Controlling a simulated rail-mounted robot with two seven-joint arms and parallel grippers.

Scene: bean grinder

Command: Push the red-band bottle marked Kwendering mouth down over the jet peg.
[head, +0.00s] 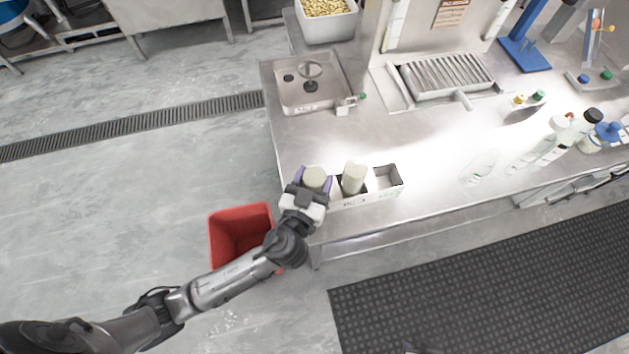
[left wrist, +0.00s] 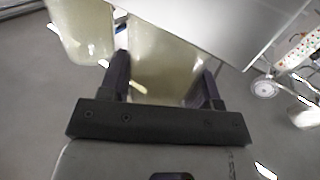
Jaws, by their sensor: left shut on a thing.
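My left gripper (head: 314,183) is shut on a pale cream bottle (head: 315,177) at the left end of a small carrier box (head: 368,200). In the left wrist view the held bottle (left wrist: 160,62) sits between the two dark fingers. No red band or marking can be read on it. Whether its base is clear of the box I cannot tell. A second pale bottle (head: 354,176) stands in the carrier to its right; it also shows in the left wrist view (left wrist: 85,28). A steel basin (head: 283,101) at the back left holds dark fittings, perhaps the jet peg (head: 311,86). My right gripper is out of view.
The carrier's right compartment (head: 388,176) is empty. A drain grate (head: 447,76) lies behind. Several bottles stand at right. A red bin (head: 226,238) is below the counter's left edge.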

